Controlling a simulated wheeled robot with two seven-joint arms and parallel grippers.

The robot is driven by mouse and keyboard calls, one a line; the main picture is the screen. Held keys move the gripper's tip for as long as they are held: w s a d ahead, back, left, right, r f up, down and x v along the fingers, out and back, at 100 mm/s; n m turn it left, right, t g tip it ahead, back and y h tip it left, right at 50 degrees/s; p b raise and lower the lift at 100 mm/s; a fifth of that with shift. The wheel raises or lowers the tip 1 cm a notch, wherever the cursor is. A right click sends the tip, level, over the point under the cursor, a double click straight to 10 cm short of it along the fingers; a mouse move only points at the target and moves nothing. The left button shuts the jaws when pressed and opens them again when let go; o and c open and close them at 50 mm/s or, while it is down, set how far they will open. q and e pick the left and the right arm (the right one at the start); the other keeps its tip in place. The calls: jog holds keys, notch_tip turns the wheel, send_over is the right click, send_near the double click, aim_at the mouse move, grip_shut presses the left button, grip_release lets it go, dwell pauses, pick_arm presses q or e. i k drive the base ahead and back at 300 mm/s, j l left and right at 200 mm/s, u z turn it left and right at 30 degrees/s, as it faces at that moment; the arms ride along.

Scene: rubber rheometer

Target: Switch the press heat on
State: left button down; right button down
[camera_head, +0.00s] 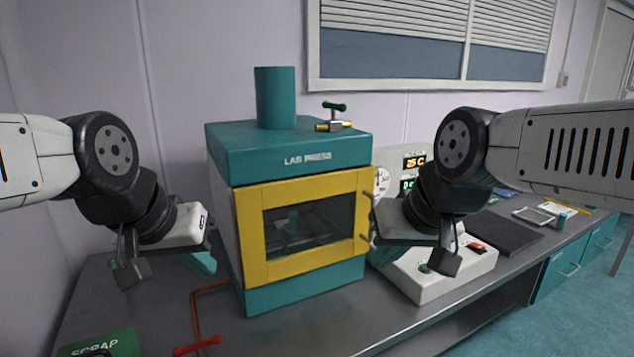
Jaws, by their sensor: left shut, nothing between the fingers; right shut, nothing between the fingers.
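The teal lab press (288,150) stands on the bench with its yellow-framed door (252,238) shut. My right gripper (448,263) is shut and empty above this console. My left gripper (130,272) is shut and empty, left of the press.
A red-handled lever (197,346) lies low in front of the press. A green scrap box (95,343) is at the front left. A valve with a green handle (334,107) is on top of the press. A dark mat (500,233) and tray (533,215) lie to the right.

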aim_at(476, 246)
jog(key=z, duration=1.35)
jog(key=i+l+u, duration=0.1)
jog(key=i+l, duration=0.15)
jog(key=i, duration=0.2)
jog(key=i+l+u, duration=0.1)
jog(key=i+l, duration=0.15)
jog(key=i, duration=0.2)
